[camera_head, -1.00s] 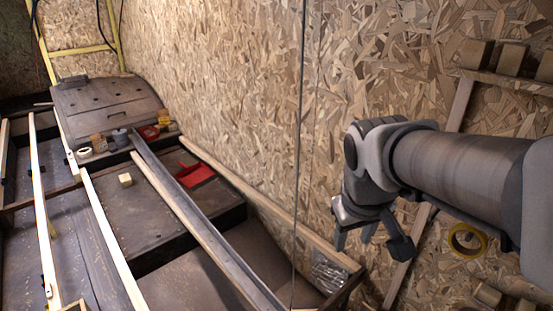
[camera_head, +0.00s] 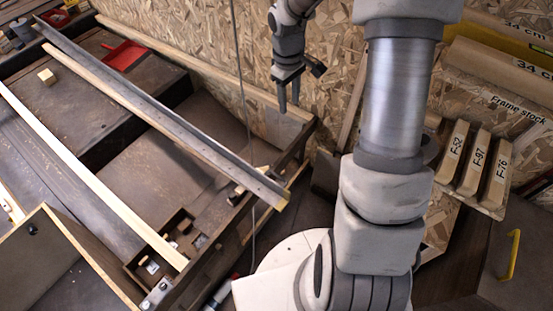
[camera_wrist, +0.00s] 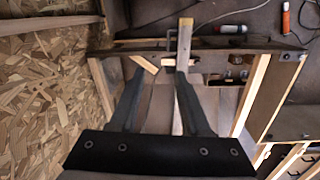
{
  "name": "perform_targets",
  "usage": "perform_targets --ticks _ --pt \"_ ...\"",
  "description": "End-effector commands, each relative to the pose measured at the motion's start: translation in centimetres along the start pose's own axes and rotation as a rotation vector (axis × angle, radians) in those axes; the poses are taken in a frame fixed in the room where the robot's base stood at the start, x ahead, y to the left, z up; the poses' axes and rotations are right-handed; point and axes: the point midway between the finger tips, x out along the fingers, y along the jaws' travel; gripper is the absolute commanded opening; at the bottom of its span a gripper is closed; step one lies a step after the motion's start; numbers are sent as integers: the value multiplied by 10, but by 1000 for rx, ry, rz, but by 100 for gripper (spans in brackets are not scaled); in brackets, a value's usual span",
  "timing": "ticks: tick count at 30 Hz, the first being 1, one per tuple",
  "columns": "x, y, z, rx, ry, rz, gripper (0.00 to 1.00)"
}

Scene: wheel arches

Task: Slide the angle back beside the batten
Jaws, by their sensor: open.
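The angle (camera_head: 150,101) is a long grey metal strip running from the upper left to the lower right in the head view. Its near end reaches past the frame's near edge. The pale wooden batten (camera_head: 120,98) lies along its left side, close to it. My gripper (camera_head: 288,108) points down, open and empty, to the right of the angle's near part and apart from it. In the wrist view, my gripper's two fingers (camera_wrist: 160,72) are spread. A pale bar (camera_wrist: 185,42), seemingly the angle's end, crosses the frame edge beyond them and passes partly behind the right finger.
A chipboard wall (camera_head: 200,35) rises behind my gripper. A red dustpan (camera_head: 125,55) and a wooden block (camera_head: 46,76) lie on the dark surface. Another pale strip (camera_head: 90,178) runs to the left. Labelled frame stock (camera_head: 475,165) stands at the right.

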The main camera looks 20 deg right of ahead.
Motion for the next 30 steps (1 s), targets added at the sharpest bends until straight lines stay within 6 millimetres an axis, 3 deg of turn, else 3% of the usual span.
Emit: perform_targets --ticks 1,9,15,18,26,30 --pt "23 3 -3 -11 -7 -24 47" --pt "115 11 -16 -78 -9 -129 47" --pt "171 11 -21 -109 5 -196 47" --pt "188 10 -22 -118 12 -216 47" --pt "208 8 -23 -124 16 -229 47" --pt "231 2 -23 -126 15 -230 47"
